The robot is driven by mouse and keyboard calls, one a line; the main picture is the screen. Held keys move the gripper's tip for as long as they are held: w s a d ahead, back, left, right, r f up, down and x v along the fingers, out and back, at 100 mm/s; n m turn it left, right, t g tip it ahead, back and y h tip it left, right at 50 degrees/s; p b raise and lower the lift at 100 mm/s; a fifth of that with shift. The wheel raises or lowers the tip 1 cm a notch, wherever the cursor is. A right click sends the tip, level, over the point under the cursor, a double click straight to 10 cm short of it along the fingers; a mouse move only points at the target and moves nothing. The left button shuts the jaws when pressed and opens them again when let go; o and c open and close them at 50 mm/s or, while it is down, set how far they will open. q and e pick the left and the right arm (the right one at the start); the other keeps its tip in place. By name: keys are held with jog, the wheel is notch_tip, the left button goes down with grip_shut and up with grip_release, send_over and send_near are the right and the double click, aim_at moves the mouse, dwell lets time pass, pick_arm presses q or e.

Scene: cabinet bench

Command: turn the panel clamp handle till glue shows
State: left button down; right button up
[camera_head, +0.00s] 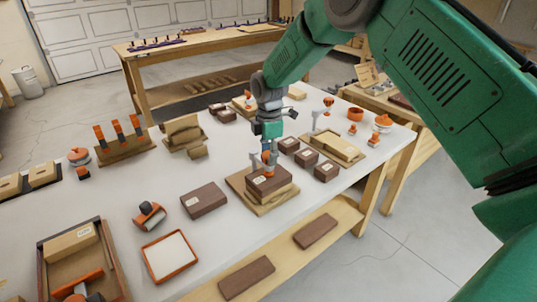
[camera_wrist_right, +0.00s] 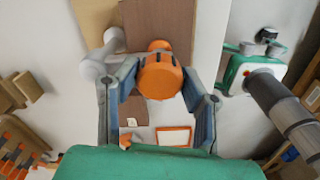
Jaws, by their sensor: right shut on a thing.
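The panel clamp stands on a wooden base board (camera_head: 241,189) on the bench, with stacked brown panels (camera_head: 270,184) in it. Its orange handle (camera_wrist_right: 160,76) is between the fingers of my right gripper (camera_head: 267,157) and fills the gap between them in the right wrist view. My right gripper is shut on this handle, pointing down from above. The grey metal part of the clamp (camera_wrist_right: 98,60) shows left of the handle in the wrist view. The seam between the panels is too small to show whether there is glue.
On the white bench (camera_head: 120,205), a loose brown panel (camera_head: 204,199) lies left of the clamp. Small dark blocks (camera_head: 326,170) lie close to its right. An orange-rimmed tray (camera_head: 169,257) is front left. Bare bench shows between these things.

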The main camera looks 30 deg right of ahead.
jog(key=shift+r, duration=0.1)
jog(key=shift+w+r+m+p, duration=0.1)
jog(key=shift+m+p, duration=0.6)
jog(key=shift+m, duration=0.3)
jog(key=m+p, duration=0.1)
jog(key=m, duration=0.1)
jog(key=shift+m, duration=0.3)
jog(key=m+p, duration=0.1)
jog(key=m, duration=0.1)
jog(key=shift+m, duration=0.4)
jog(key=m+p, duration=0.1)
jog(key=m, duration=0.2)
jog(key=m+p, duration=0.1)
jog(key=m, duration=0.8)
jog(key=shift+a+m, duration=0.1)
jog(key=shift+m, duration=0.3)
jog(key=shift+w, duration=0.1)
